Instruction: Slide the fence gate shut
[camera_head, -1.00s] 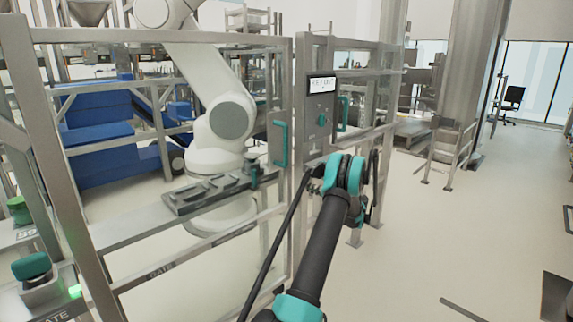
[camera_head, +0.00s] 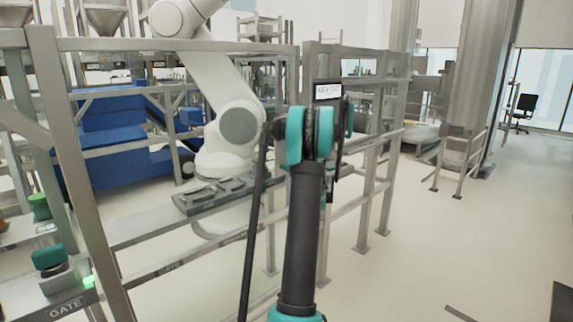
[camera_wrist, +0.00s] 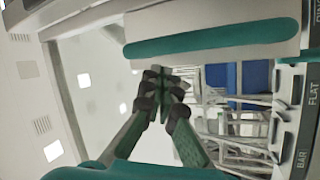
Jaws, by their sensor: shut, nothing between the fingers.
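The fence gate (camera_head: 170,44) is a grey metal frame at the left and middle of the head view. Its right edge stands close to a fixed fence post (camera_head: 308,75), and my arm covers part of that area. A long teal handle bar (camera_wrist: 212,40) on a pale plate lies across the top of the wrist view. My gripper (camera_wrist: 165,84) is shut and empty, its fingertips together just beside the bar in the picture. I cannot tell whether they touch it. In the head view my gripper is hidden behind my arm.
Behind the fence stand a white robot arm (camera_head: 238,125) and blue machinery (camera_head: 115,120). A teal-topped box (camera_head: 50,258) stands at lower left. Open floor lies right.

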